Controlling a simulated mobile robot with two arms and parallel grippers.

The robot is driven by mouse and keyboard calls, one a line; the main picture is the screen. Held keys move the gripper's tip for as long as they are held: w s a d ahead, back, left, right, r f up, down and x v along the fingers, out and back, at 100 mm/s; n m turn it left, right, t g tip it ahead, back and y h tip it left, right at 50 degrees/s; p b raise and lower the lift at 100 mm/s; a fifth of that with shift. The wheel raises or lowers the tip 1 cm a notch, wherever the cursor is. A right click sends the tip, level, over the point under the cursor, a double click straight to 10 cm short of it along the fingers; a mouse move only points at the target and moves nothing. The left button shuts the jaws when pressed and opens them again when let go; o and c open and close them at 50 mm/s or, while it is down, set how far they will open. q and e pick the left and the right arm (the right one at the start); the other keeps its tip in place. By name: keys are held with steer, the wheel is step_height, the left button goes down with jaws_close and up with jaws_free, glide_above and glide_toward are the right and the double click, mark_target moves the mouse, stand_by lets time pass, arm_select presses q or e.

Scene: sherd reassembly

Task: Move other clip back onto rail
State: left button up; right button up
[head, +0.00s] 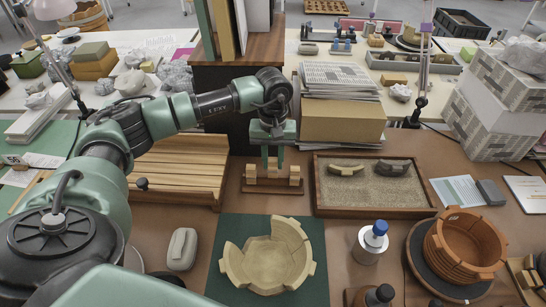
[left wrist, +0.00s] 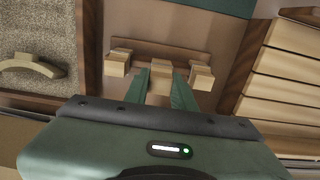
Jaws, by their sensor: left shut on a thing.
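A dark wooden rail (head: 272,188) lies on the table beyond the green mat, and it also shows in the left wrist view (left wrist: 160,52). Light wooden clips sit at its two ends, one at the left (head: 250,173) and one at the right (head: 294,174). My left gripper (head: 273,166) points down over the middle of the rail. In the left wrist view its fingers are shut on a third light wooden clip (left wrist: 160,77), between the two end clips. I cannot tell whether this held clip touches the rail. My right gripper is not in view.
A slatted wooden rack (head: 175,178) stands left of the rail, and a sand tray (head: 375,195) with two sherds stands right. A cardboard box (head: 342,122) is behind. A partly built bowl (head: 268,262) rests on the green mat (head: 222,285) in front.

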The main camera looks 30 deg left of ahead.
mark_target(273, 168)
arm_select(q)
steer(key=shift+f, duration=0.2)
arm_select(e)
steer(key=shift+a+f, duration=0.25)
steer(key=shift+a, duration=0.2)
arm_select(q)
steer(key=shift+b, duration=0.3)
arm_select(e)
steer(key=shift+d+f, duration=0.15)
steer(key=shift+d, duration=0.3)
arm_select(q)
steer(key=shift+f+b, duration=0.15)
steer(key=shift+b, duration=0.2)
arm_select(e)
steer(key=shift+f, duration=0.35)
arm_select(q)
steer(key=shift+f+b, duration=0.35)
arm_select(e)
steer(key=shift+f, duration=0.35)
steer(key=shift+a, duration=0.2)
arm_select(q)
steer(key=shift+f+b, duration=0.95)
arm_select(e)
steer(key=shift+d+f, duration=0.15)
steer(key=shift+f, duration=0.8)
arm_select(q)
steer(key=o, duration=0.9)
